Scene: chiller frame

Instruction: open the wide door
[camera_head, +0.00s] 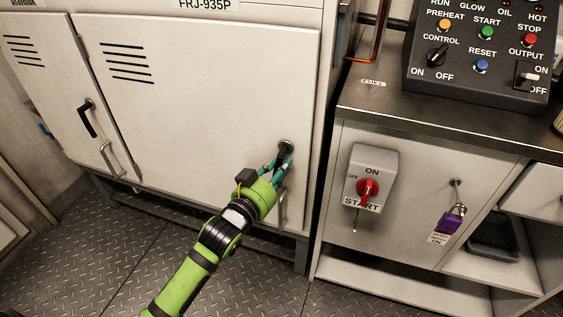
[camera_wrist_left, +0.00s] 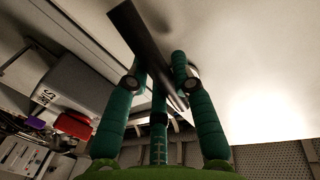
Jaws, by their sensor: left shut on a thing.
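The wide door (camera_head: 205,110) is the large cream panel with vent slots, under the FRJ-935P label. It looks closed in the head view. Its handle (camera_head: 285,146) is a dark lever near the door's right edge, and it also shows as a dark bar (camera_wrist_left: 128,27) in the left wrist view. My left gripper (camera_head: 277,168) has green fingers and is shut on this handle; in the left wrist view its fingers (camera_wrist_left: 165,82) stand around the bar. The fingers hide part of the handle. A metal pull bar (camera_head: 283,208) sits below it on the door. My right gripper is not in view.
A narrower door (camera_head: 45,85) with a black handle (camera_head: 86,118) is on the left. A counter cabinet with a red START switch (camera_head: 367,188) and a purple padlock (camera_head: 450,222) stands at the right. A control panel (camera_head: 480,50) is on top. Metal floor (camera_head: 130,245) lies clear in front.

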